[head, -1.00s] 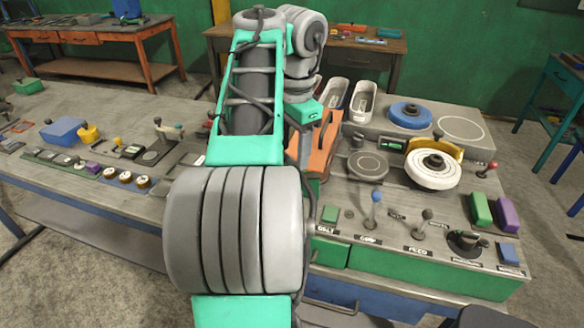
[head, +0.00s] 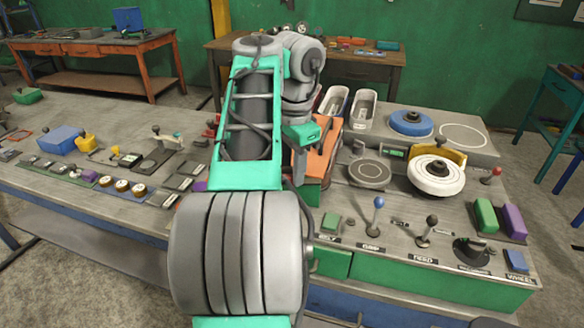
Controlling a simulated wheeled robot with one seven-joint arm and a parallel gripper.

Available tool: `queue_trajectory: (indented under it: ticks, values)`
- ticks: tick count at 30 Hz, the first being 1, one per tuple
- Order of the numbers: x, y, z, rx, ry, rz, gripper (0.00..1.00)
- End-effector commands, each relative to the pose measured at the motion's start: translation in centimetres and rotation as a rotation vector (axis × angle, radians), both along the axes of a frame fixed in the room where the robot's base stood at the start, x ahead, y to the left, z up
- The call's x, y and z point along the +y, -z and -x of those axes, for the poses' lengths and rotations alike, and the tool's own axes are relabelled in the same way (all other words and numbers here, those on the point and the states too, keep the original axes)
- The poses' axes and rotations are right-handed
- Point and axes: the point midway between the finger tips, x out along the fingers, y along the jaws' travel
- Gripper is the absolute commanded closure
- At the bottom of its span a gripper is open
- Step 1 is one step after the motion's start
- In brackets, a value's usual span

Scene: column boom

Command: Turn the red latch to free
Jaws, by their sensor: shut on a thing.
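My arm crosses the middle of the head view and covers part of the bench. My gripper (head: 299,172) points down at the left edge of an orange block (head: 322,158). Its fingers are mostly hidden, but they look closed, and what sits between them cannot be made out. I cannot clearly pick out the red latch. A small lever with a red knob (head: 496,172) stands at the right of the console, apart from my gripper.
The console (head: 400,262) carries a blue-knobbed lever (head: 377,208), a dark-knobbed lever (head: 429,224), a white wheel (head: 436,180) and a blue ring (head: 411,123). Two white trays (head: 362,108) stand behind the orange block. The left bench (head: 70,105) holds several switches and levers.

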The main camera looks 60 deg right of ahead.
Motion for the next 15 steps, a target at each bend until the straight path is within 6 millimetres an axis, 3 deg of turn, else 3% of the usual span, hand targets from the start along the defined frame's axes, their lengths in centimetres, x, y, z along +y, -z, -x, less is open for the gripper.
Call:
queue_trajectory:
  ticks: [7, 11, 15]
  values:
    - [0.0, 0.02, 0.0, 0.0, 0.0, 0.0, 1.0]
    - [0.01, 0.04, -0.01, 0.0, 0.008, 0.0, 1.0]
    - [0.02, 0.14, -0.03, 0.001, 0.144, -0.001, 1.0]
